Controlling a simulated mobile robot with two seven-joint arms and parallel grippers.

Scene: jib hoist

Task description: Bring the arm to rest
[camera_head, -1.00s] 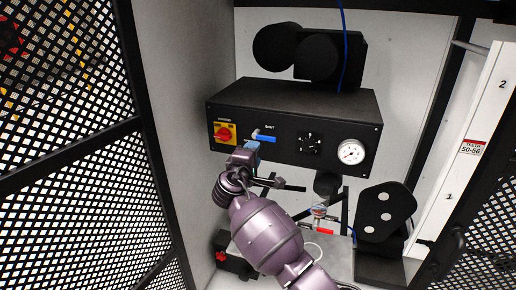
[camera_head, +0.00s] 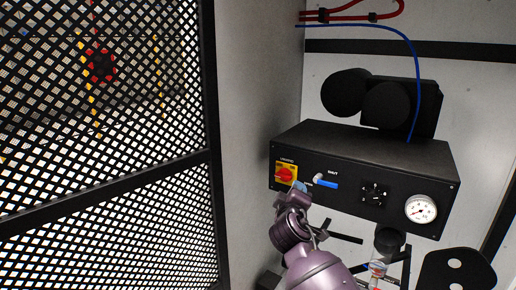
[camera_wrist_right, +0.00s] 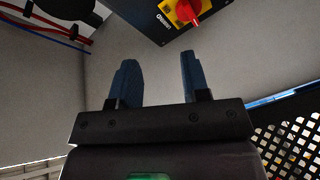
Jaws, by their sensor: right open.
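My right arm reaches up from the bottom of the head view. Its gripper (camera_head: 300,188) is just in front of the black control box (camera_head: 365,170), by the lower left of its front face. In the right wrist view the gripper (camera_wrist_right: 158,62) has two blue fingers spread apart, with nothing between them. The red rotary switch on its yellow plate (camera_head: 285,174) is just left of and above the gripper; it also shows in the right wrist view (camera_wrist_right: 187,10), beyond the fingertips. My left gripper is not in view.
The box front also carries a blue-handled lever (camera_head: 325,183), a black knob (camera_head: 375,194) and a white gauge (camera_head: 421,209). A black mesh panel (camera_head: 110,120) stands at left beside a grey wall (camera_head: 258,80). A blue hose (camera_head: 412,70) runs down behind the box.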

